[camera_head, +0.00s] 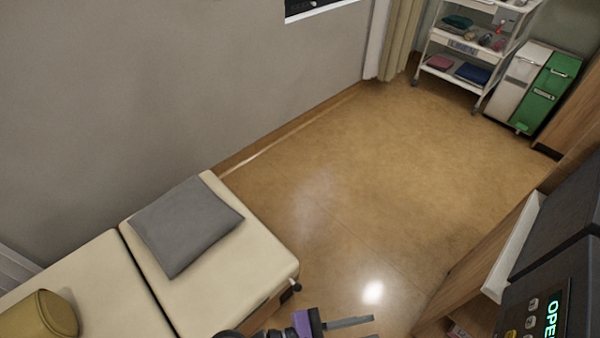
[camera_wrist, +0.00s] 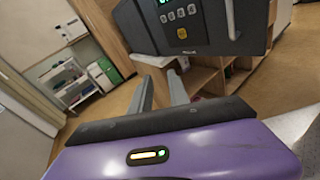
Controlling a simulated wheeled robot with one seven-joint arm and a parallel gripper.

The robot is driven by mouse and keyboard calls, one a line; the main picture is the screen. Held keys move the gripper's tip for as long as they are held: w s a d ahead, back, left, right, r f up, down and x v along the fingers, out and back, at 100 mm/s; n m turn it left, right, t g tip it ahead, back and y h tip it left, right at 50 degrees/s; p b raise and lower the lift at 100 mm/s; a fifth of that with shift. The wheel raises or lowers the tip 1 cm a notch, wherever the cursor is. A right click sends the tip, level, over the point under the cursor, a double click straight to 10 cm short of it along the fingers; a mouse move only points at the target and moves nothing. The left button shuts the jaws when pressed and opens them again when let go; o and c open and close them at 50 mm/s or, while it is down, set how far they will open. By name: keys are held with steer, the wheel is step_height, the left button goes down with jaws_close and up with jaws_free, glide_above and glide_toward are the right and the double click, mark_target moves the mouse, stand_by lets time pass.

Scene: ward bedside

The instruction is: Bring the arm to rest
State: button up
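My gripper (camera_head: 348,328) shows at the bottom of the head view, past the end of the bed, with a purple body and two grey fingers. The fingers stand apart with nothing between them. In the wrist view my gripper (camera_wrist: 160,92) also shows both fingers spread and empty. It is in the air over the floor, pointing toward a wooden shelf unit and a dark device. The rest of my arm is mostly out of view.
A dark device with a green display (camera_head: 545,310) is at the lower right on a wooden unit (camera_head: 470,270). A bed (camera_head: 255,265) with a grey pillow (camera_head: 186,226) is at left. A cart (camera_head: 455,50) and bins (camera_head: 545,90) stand far back. The middle floor is clear.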

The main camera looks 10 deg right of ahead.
steer(key=w+a+f+m+t+y, duration=0.6)
steer(key=w+f+m+y, duration=0.1)
steer(key=f+y, duration=0.4)
steer(key=s+r+m+t+y, duration=0.4)
steer(key=s+r+m+t, duration=0.1)
steer(key=r+m, duration=0.35)
steer(key=s+d+r+t+y, duration=0.1)
steer(key=s+d+r+t, duration=0.2)
steer(key=s+d+r, duration=0.8)
step_height(320, 180, up, 3)
steer(key=s, duration=0.2)
steer(key=shift+s+d+f+m+y, duration=0.15)
steer(key=shift+s+d+m+y, duration=0.1)
steer(key=shift+s+m+y, duration=0.1)
